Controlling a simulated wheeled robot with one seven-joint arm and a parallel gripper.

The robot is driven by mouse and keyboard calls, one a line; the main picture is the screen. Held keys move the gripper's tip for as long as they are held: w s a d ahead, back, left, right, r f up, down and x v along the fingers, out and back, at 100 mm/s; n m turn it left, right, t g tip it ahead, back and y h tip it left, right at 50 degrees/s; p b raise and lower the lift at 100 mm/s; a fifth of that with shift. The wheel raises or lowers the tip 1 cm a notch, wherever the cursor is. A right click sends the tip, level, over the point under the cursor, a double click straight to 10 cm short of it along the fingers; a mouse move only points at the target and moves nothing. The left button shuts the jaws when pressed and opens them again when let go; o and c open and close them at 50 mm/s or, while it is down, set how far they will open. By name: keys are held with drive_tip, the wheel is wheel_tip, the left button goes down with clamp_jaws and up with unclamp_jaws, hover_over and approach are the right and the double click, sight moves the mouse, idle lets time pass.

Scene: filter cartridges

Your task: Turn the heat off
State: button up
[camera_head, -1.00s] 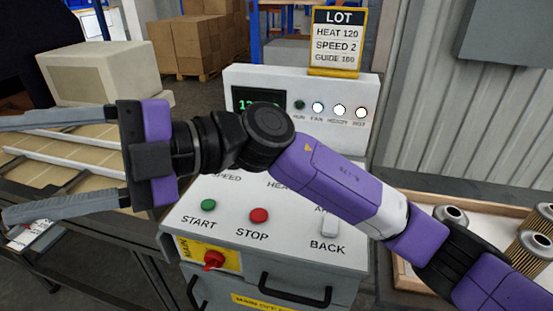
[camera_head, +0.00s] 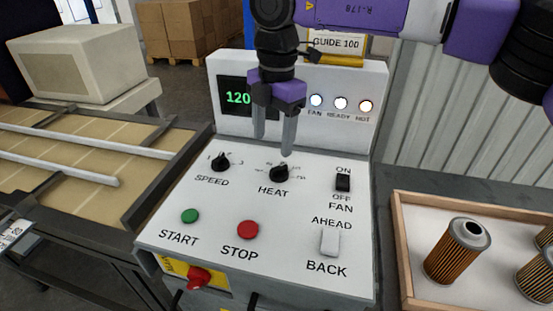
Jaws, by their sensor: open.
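The black HEAT knob (camera_head: 279,174) is on the sloping white control panel (camera_head: 200,262), between the SPEED knob (camera_head: 220,162) and the FAN switch (camera_head: 343,182). Its scale is too small to read. My gripper (camera_head: 273,150) points down above the HEAT knob, with its two grey fingers apart and nothing between them. The fingertips look just behind or above the knob; contact cannot be told. The display (camera_head: 236,97) reads 120 in green, partly covered by my gripper. The FAN, READY and HOT lamps (camera_head: 366,106) look lit.
A green START button (camera_head: 190,216), a red STOP button (camera_head: 248,230) and a white AHEAD/BACK switch (camera_head: 330,242) are lower on the panel. A red main switch (camera_head: 199,278) is on the front. A wooden tray (camera_head: 401,257) with filter cartridges (camera_head: 458,252) stands at right.

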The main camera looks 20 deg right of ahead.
sight(279, 167)
drive_tip(key=shift+s+d+m, duration=0.2)
drive_tip(key=shift+d+m, duration=0.25)
drive_tip(key=shift+m, duration=0.05)
drive_tip(key=shift+s+d+h, duration=0.1)
drive_tip(key=shift+s+h, duration=0.1)
drive_tip(key=shift+h, duration=0.1)
drive_tip(key=shift+f+m, duration=0.1)
drive_tip(key=shift+m, duration=0.3)
wheel_tip(279, 167, down, 8)
drive_tip(key=shift+r, duration=0.2)
drive_tip(key=c, duration=1.4)
